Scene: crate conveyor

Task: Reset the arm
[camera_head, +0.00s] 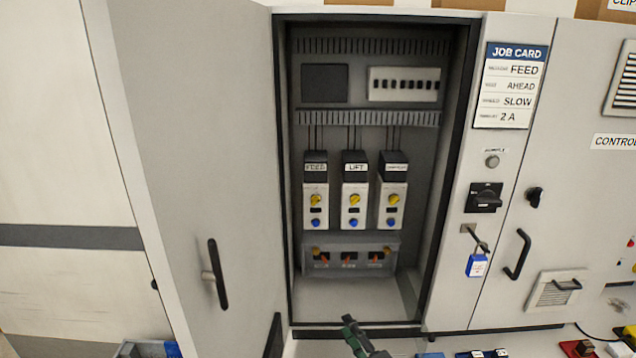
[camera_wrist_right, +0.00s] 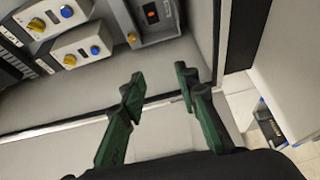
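My right gripper (camera_head: 356,336) is at the bottom of the head view, just in front of the lower edge of the open cabinet (camera_head: 285,180). In the right wrist view the two green fingers of my right gripper (camera_wrist_right: 158,88) stand apart with nothing between them. The cabinet's floor and lower frame show beyond the fingertips, and the fingers look clear of the units inside. My left gripper is in neither view.
The cabinet door (camera_head: 190,130) stands open at the left. Inside are the FEED (camera_head: 315,200), LIFT (camera_head: 354,200) and a third unit (camera_head: 391,200), with yellow and blue knobs. A job card (camera_head: 510,85), black switch (camera_head: 484,197) and blue padlock tag (camera_head: 477,265) are at the right.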

